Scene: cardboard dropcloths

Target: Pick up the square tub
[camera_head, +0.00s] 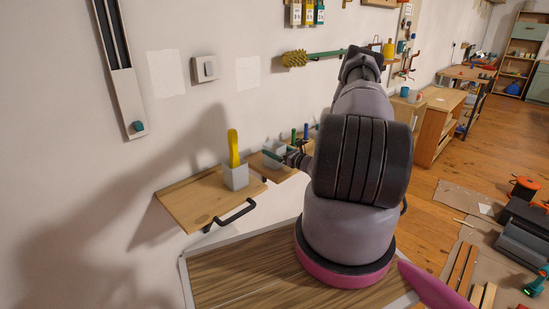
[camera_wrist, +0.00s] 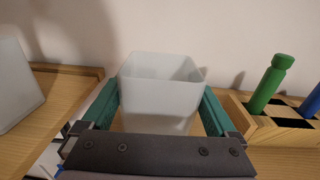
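The square tub (camera_wrist: 160,95) is a whitish, open-topped box, seen in the middle of the wrist view with its mouth facing up. My gripper (camera_wrist: 162,92) has one teal finger on each side of it. The fingers lie close along its side walls; I cannot tell whether they press on it. My gripper's dark body hides the tub's base, so I cannot tell whether it rests on the shelf. In the head view the tub (camera_head: 274,150) shows at a small wall shelf, beside the end of my gripper (camera_head: 294,158).
A similar pale tub (camera_head: 236,176) with a yellow item stands on the left wooden shelf (camera_head: 195,205), which has a black handle. It also shows in the wrist view (camera_wrist: 14,85). To the right, a wooden rack (camera_wrist: 290,130) holds a green peg (camera_wrist: 270,85) and a blue one. The wall is close behind.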

